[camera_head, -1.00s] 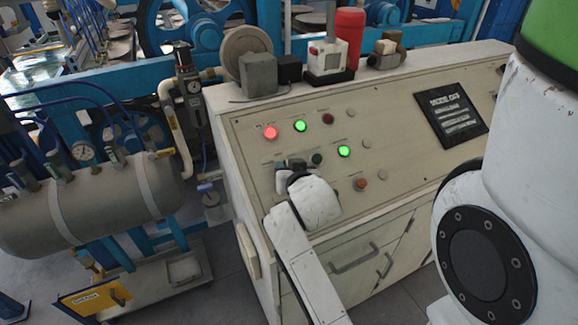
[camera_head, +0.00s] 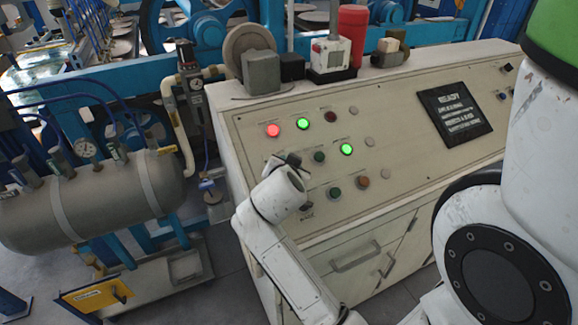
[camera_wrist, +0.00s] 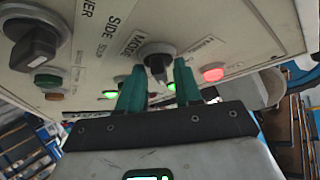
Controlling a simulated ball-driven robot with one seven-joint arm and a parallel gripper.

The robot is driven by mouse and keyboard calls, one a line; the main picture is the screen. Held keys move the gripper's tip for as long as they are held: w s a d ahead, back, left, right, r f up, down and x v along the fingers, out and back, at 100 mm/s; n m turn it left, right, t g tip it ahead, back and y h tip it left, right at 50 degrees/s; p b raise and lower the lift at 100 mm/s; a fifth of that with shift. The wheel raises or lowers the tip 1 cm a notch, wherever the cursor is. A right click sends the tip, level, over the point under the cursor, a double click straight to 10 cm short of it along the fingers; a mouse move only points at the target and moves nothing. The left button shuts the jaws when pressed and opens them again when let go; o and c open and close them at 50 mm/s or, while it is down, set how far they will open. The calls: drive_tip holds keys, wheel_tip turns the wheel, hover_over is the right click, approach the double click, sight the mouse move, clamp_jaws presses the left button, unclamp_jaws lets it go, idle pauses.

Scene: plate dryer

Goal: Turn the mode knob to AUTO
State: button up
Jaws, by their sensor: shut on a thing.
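The mode knob (camera_wrist: 156,51) is a dark rotary knob on the sloped beige panel, with a MODE label beside it in the wrist view. My gripper (camera_wrist: 160,68) has its two green fingers on either side of the knob's handle, shut on it. The handle points down between the fingers in the wrist view. In the head view my gripper (camera_head: 287,163) is at the left part of the panel, and the wrist hides most of the knob. I cannot read the knob's setting.
A second dark knob (camera_wrist: 36,45) is left in the wrist view. Red (camera_head: 273,130) and green (camera_head: 346,149) lights glow around my gripper. The panel's dark screen (camera_head: 455,113) has a title like READY. A grey tank (camera_head: 95,200) stands left of the console.

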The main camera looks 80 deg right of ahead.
idle(0.3)
drive_tip(key=o, duration=0.7)
drive_tip(key=b+v, duration=0.1)
drive_tip(key=v, duration=0.9)
drive_tip(key=shift+a+r, duration=0.2)
drive_tip(key=shift+a, duration=0.1)
